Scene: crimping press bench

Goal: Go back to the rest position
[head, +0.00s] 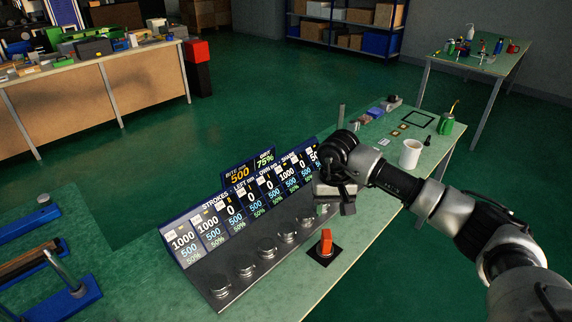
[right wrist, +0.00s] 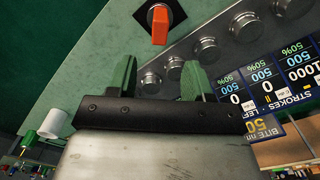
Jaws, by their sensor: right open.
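My right gripper (head: 336,206) hangs above the bench at the right end of the display console (head: 205,275). In the right wrist view its two green fingers (right wrist: 160,75) stand apart with nothing between them. Round metal knobs (head: 267,247) on the console lie behind the fingers in that view. An orange-red switch (head: 326,243) on a black plate is close to the gripper, on the bench's near side. My right arm reaches in from the lower right. My left gripper is not in view.
The green bench (head: 300,289) also bears a white mug (head: 410,153) and a green can (head: 446,124) beyond my right arm. Blue fixtures (head: 75,298) stand at the lower left. A cluttered table (head: 90,82) and a side table (head: 470,62) stand farther off, with open green floor between.

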